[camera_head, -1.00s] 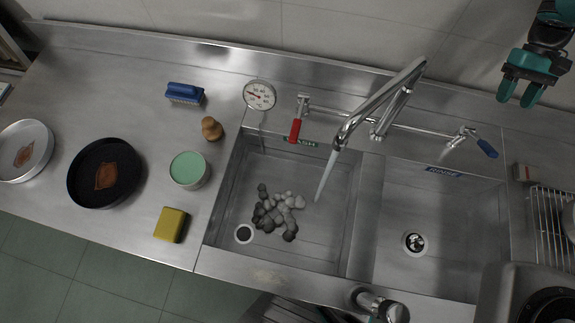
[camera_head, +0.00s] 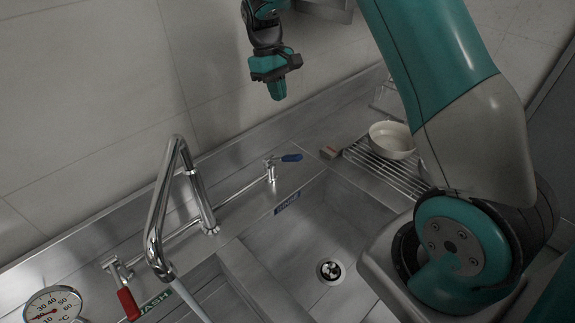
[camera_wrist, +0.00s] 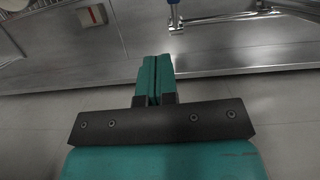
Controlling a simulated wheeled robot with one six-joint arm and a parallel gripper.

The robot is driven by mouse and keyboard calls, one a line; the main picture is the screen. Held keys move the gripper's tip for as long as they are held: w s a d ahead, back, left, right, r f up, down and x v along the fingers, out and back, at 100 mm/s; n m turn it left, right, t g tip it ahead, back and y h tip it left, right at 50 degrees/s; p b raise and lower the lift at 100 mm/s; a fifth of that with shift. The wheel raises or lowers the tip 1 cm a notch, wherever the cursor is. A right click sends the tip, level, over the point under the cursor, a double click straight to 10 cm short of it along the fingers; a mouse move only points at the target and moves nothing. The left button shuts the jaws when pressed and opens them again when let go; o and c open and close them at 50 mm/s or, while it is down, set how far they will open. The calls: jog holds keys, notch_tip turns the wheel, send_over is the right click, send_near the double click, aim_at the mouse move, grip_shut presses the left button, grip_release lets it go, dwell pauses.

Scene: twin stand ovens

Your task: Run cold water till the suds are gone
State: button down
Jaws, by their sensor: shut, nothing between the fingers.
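The chrome faucet (camera_head: 157,225) stands behind the basins, and a stream of water (camera_head: 187,300) runs from its spout at the bottom of the head view. The blue cold lever (camera_head: 291,157) is at the right end of the pipe; its blue tip also shows at the top of the wrist view (camera_wrist: 174,10). The red lever (camera_head: 129,303) is at the left end. My gripper (camera_head: 277,92) is shut and empty, above and apart from the blue lever. Its fingertips (camera_wrist: 156,60) are together in the wrist view. The suds are out of view now.
The rinse basin (camera_head: 310,215) has a drain (camera_head: 331,271). A brown block (camera_head: 330,153) and a wire rack (camera_head: 385,170) with a white bowl (camera_head: 392,140) are on the right. A dial thermometer (camera_head: 53,306) is at lower left. The wall (camera_head: 90,90) rises behind.

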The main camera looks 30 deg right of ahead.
jog(key=s+t+b, duration=0.2)
jog(key=s+b, duration=0.2)
jog(key=p, duration=0.3)
send_over(290, 155)
jog(key=w, duration=0.2)
jog(key=shift+t+y, duration=0.3)
jog(key=shift+y, duration=0.1)
jog(key=f, duration=0.7)
jog(key=shift+a+f, duration=0.2)
jog(key=shift+f, duration=0.2)
jog(key=shift+s+d+f+p, duration=0.1)
jog(key=shift+s+f+p, duration=0.4)
jog(key=shift+f, duration=0.5)
jog(key=shift+s+d+f+p, duration=0.1)
jog(key=shift+s+f+p, duration=0.15)
jog(key=shift+s+f, duration=0.6)
jog(key=shift+w+f, duration=0.25)
